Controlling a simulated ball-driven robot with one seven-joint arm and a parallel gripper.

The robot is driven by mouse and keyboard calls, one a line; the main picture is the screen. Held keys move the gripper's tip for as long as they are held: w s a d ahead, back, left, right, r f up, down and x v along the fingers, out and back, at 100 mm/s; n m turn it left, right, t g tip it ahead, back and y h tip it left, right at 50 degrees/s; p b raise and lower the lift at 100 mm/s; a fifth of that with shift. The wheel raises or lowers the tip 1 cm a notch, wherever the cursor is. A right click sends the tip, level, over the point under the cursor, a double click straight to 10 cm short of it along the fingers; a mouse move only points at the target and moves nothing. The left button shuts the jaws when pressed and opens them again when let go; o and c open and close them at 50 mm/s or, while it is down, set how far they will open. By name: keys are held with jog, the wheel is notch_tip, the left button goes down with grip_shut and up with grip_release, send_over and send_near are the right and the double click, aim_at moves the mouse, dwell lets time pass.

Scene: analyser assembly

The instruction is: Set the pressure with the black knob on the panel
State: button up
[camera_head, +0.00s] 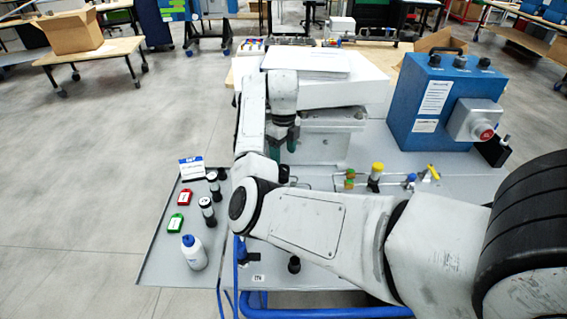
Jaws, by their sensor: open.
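My gripper (284,141) points down over the front of a grey metal block, its dark fingers apart with nothing seen between them. A blue box (403,100) stands to the right of my gripper, well apart from it. Small black knobs (434,60) sit on the box's top beside a black handle. A separate short black knob-like part (294,264) stands on the grey work surface below my forearm. I cannot tell which of these is the pressure knob. My arm hides part of the surface between them.
A grey tray (160,246) at left holds a white bottle (194,252), black-and-clear cylinders, and red and green tags. A pipe with yellow, green and blue fittings (376,170) runs behind my arm. A red button (486,134) sticks out from the blue box. Open floor lies at left.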

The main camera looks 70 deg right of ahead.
aim_at(284, 168)
jog(key=shift+r+b, duration=0.3)
jog(key=shift+r, duration=2.35)
